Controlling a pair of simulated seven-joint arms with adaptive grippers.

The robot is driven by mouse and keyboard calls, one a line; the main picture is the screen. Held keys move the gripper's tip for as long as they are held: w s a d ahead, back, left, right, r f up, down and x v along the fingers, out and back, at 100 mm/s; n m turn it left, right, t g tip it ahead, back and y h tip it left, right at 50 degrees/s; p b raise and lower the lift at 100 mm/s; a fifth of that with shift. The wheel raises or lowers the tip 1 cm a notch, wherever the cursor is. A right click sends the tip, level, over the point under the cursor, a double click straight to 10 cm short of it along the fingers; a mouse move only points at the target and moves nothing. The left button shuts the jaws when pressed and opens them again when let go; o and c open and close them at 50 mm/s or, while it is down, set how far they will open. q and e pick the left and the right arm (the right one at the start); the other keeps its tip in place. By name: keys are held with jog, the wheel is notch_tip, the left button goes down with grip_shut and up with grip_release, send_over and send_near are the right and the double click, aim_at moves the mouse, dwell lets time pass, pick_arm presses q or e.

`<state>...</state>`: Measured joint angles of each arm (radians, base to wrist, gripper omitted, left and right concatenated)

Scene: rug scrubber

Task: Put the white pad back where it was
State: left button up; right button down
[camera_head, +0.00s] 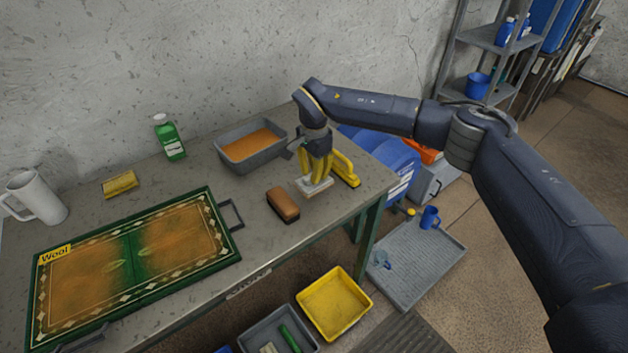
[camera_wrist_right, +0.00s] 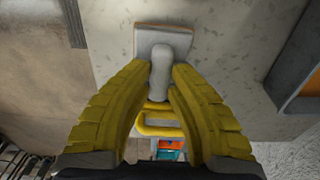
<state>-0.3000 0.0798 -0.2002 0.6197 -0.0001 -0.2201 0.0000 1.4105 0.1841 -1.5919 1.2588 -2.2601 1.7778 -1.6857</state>
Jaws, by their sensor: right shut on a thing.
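The white pad (camera_head: 316,187) is a flat, pale block near the right end of the grey table (camera_head: 250,192). In the right wrist view the pad (camera_wrist_right: 166,30) shows a rounded grey handle (camera_wrist_right: 161,68). My right gripper (camera_head: 317,172) has yellow fingers and points down over the pad. In the right wrist view my right gripper (camera_wrist_right: 160,75) is shut on the handle, one finger on each side. I cannot tell whether the pad touches the table. My left gripper is not in view.
A grey tray of orange liquid (camera_head: 250,146) is behind. A green-bordered rug (camera_head: 135,262) covers the table's left. A green bottle (camera_head: 169,138) stands at the back.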

jog(key=shift+f, duration=1.6)
jog(key=shift+f, duration=0.15)
jog(key=c, duration=1.4)
grip_release()
jog(key=shift+o, duration=0.2)
notch_tip(320, 180, up, 12)
jog(key=shift+r, duration=0.15)
